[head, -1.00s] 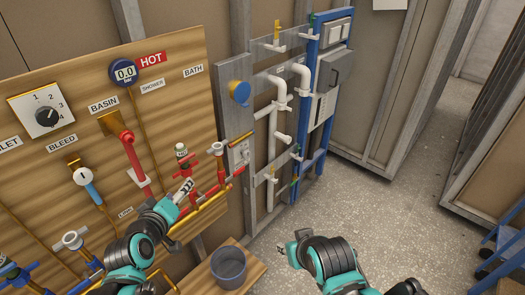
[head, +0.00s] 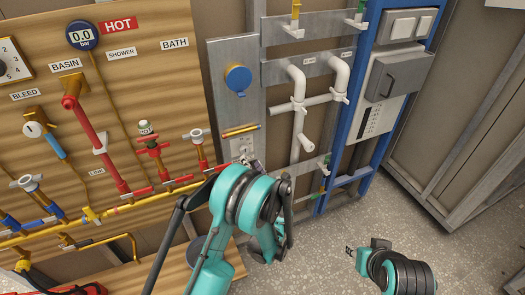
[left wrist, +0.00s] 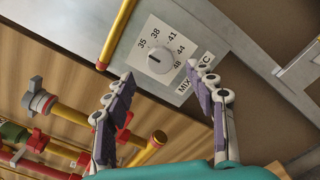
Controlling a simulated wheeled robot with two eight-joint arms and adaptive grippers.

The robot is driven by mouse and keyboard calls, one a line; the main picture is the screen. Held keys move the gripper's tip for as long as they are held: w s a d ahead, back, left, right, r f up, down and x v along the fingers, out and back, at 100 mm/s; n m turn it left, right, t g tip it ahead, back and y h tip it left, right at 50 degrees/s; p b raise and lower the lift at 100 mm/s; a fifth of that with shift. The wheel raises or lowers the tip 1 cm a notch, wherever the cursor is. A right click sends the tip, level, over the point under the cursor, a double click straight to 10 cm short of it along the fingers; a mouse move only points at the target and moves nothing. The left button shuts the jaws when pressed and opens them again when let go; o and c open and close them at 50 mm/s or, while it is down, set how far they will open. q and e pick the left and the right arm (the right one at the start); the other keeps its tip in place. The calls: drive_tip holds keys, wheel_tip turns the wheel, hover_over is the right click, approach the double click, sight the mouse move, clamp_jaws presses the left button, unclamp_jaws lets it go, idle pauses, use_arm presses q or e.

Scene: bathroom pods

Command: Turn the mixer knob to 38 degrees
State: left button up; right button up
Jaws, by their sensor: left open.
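The mixer knob (left wrist: 160,60) is a small round grey knob on a white dial plate (left wrist: 177,36) marked 35, 38, 41, 44 and 48. A dark mark shows on the knob, but I cannot tell surely which number it indicates. In the left wrist view my left gripper (left wrist: 158,76) is open, its two fingers apart on either side of the knob's line, empty. In the head view the dial plate (head: 241,147) is small and partly hidden by my left gripper (head: 254,166). My right gripper (head: 352,249) is low at the right, away from the panel; its jaws are too small to judge.
A yellow-and-red pipe (left wrist: 117,35) runs beside the dial in the left wrist view. A blue round cap (head: 238,79) sits above on the grey metal panel. Red and yellow pipes with valves (head: 153,148) cover the wooden board to the left. White pipes (head: 299,110) stand at right.

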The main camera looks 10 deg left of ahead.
sight(245, 153)
use_arm(q)
drive_tip(key=p+x, duration=0.2)
drive_tip(key=shift+w+a+r+p, duration=0.1)
drive_tip(key=shift+a+p, duration=0.25)
drive_tip(key=x, duration=0.4)
drive_tip(key=shift+d+f+b, duration=0.1)
drive_tip(key=shift+f+b, duration=0.2)
drive_tip(key=shift+f, duration=0.05)
drive_tip(key=shift+w+a, duration=0.35)
drive_tip(key=shift+w, duration=0.2)
drive_tip(key=shift+r, duration=0.1)
drive_tip(key=c, duration=1.2)
